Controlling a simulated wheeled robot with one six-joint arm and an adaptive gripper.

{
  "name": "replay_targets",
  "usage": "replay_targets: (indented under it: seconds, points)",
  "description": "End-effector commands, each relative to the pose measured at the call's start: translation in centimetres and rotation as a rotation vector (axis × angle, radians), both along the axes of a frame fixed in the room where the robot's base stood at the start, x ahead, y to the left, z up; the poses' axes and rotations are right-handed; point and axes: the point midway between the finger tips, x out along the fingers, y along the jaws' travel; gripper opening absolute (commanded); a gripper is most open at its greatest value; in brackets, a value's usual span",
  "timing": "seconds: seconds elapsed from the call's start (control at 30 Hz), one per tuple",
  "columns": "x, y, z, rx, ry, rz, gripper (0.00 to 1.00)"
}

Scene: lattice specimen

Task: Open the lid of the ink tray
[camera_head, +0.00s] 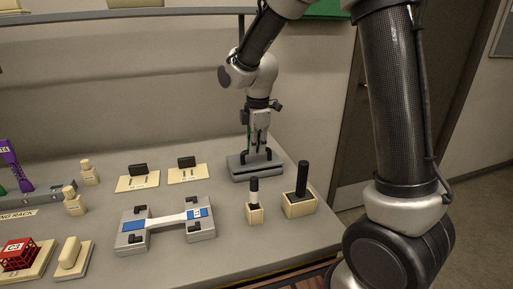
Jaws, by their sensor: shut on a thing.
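The ink tray (256,174) is a flat grey box at the back right of the table. Its lid (238,162) has a dark handle (268,155) on top. My gripper (257,147) points straight down over the lid and is shut on the handle. The fingers partly hide the handle. The lid appears level and close over the tray; I cannot tell if there is a gap between them.
A grey fixture with a dumbbell-shaped specimen (166,222) lies front left. Two cream plates with black grips (187,174) (138,182) lie left. A red lattice cube (17,255) sits far left.

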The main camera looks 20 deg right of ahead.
Motion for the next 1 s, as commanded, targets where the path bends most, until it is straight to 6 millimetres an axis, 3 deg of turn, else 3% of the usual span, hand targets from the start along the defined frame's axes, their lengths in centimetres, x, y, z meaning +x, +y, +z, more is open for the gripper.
replay_targets:
  seconds: [0.57,1.0]
  points:
    - [4.4,0.0,2.6,0.001,0.474,-0.001,0.00]
    - [8.2,0.0,3.1,0.000,0.483,0.001,0.00]
